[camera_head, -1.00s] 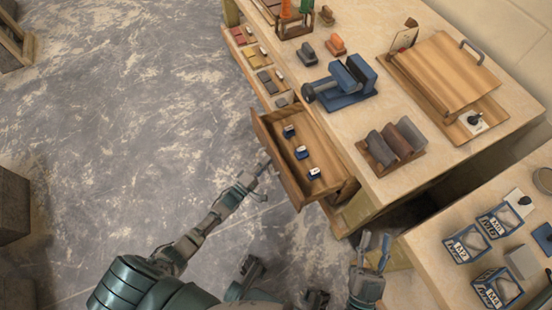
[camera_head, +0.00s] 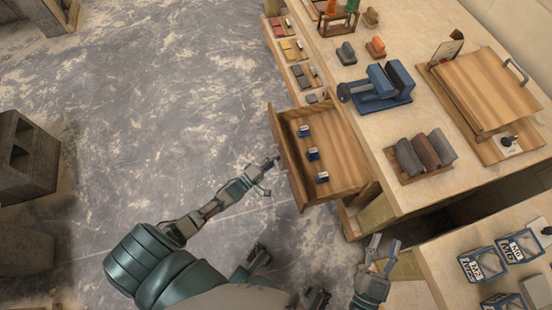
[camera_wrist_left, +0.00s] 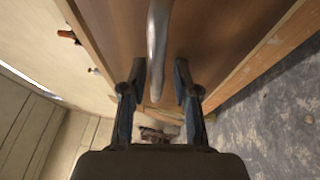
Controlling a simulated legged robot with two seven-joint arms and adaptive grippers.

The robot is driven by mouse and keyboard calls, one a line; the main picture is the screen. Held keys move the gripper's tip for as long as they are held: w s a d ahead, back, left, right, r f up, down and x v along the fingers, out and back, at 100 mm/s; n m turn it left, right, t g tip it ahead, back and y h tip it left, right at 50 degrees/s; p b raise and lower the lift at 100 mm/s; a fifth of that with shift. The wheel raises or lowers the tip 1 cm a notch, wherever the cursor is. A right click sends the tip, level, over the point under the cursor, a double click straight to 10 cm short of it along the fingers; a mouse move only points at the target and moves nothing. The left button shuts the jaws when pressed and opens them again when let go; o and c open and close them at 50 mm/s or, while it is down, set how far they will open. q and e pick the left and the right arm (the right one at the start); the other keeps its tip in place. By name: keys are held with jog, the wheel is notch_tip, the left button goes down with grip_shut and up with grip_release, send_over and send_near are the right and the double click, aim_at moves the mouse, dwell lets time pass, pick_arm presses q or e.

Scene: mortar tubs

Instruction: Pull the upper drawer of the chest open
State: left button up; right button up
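The upper drawer (camera_head: 345,155) of the wooden chest (camera_head: 420,195) stands well out, with a few small blue-and-white items inside. My left gripper (camera_head: 272,162) is at the outer face of the drawer front. In the left wrist view, a curved metal handle (camera_wrist_left: 157,45) on the brown drawer front reaches between the fingers of my left gripper (camera_wrist_left: 158,80). The fingers are apart, with a visible gap on each side of the handle. My right gripper (camera_head: 382,247) is open and empty, low beside the chest's near corner.
On the chest top are a blue clamp-like tool (camera_head: 378,88), a tray of coloured blocks (camera_head: 425,155) and a wooden board (camera_head: 485,85). A second table (camera_head: 440,270) with blue-framed boxes is at lower right. Concrete blocks (camera_head: 25,155) stand at left; the floor between is clear.

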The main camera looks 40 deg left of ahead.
pick_arm(q)
jog(key=shift+s, duration=0.15)
jog(key=v, duration=1.1)
jog(key=shift+s+a+f, duration=0.2)
jog(key=shift+s, duration=0.05)
pick_arm(e)
jog(key=shift+a+r, duration=0.1)
